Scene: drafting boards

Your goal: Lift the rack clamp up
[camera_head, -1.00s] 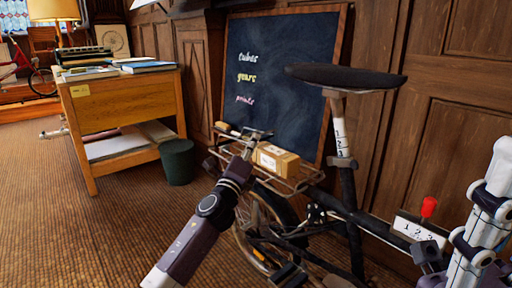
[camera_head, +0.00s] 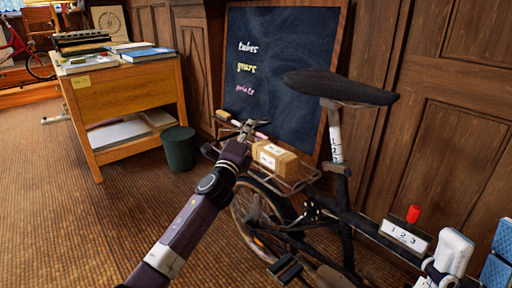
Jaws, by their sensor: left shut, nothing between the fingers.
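A black bicycle stands before the chalkboard with its saddle (camera_head: 340,87) toward me. Its wire rear rack (camera_head: 300,184) carries a brown cardboard box (camera_head: 275,158) with white labels. The rack clamp cannot be told apart clearly; thin bars near the box are partly hidden by my left gripper. My left gripper (camera_head: 251,127) is at the far left end of the rack, just beyond the box's left side. It is shut, with nothing seen between its fingers.
A chalkboard (camera_head: 284,60) leans on the panelled wall behind the rack. A green bin (camera_head: 179,148) and a wooden desk (camera_head: 125,95) stand left. A red knob (camera_head: 413,214) rises above a numbered plate (camera_head: 404,235) at right. Carpet at left front is clear.

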